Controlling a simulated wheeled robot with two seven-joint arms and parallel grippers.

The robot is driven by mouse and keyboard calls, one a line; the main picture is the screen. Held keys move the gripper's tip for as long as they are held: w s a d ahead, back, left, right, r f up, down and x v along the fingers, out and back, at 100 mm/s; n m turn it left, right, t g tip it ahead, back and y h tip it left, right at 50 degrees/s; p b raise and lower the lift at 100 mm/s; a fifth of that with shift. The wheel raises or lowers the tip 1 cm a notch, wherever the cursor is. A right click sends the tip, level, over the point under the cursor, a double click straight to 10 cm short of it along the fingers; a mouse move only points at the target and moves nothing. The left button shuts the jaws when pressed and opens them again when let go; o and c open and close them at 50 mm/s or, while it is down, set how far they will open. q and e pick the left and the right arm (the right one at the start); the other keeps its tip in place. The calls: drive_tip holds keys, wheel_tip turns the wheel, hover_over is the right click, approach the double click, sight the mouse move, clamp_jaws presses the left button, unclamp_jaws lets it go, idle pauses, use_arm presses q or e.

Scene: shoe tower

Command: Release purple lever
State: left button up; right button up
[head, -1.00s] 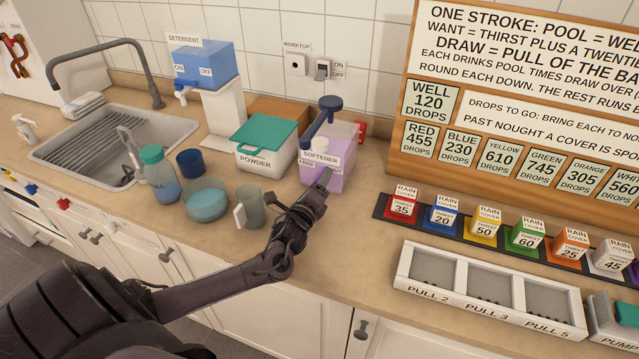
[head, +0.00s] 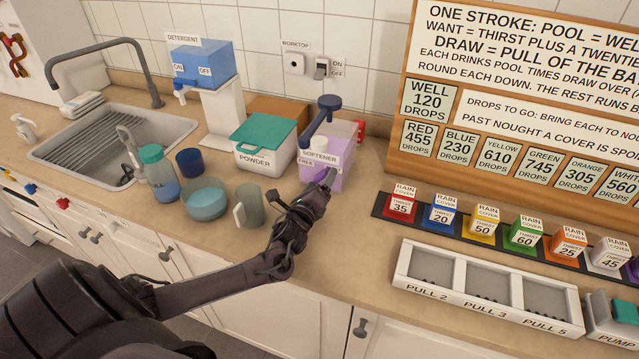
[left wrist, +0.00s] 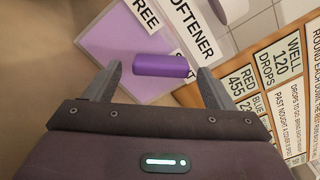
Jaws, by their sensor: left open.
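The purple lever (left wrist: 160,66) shows in the left wrist view as a short purple cylinder on the front of the softener box. It lies between my two open fingertips, with a gap on each side. In the head view the lever is hidden behind my gripper. The softener box (head: 340,172) is translucent purple, with a white label and a dark blue pump on top. It also shows in the left wrist view (left wrist: 110,40). My left gripper (head: 329,180) is open right in front of the box; its fingers (left wrist: 157,82) point at it. My right gripper is not in view.
A white powder box (head: 262,158) with a green lid stands left of the softener. A grey mug (head: 251,205) and a teal bowl (head: 206,203) stand left of my left forearm. A row of coloured rain-cover blocks (head: 440,217) and a white tray (head: 400,282) lie to the right.

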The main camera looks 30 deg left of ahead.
use_arm(q)
drive_tip(key=shift+s, duration=0.1)
drive_tip(key=b+v, duration=0.1)
drive_tip(key=v, duration=0.6)
drive_tip(key=shift+s, duration=0.3)
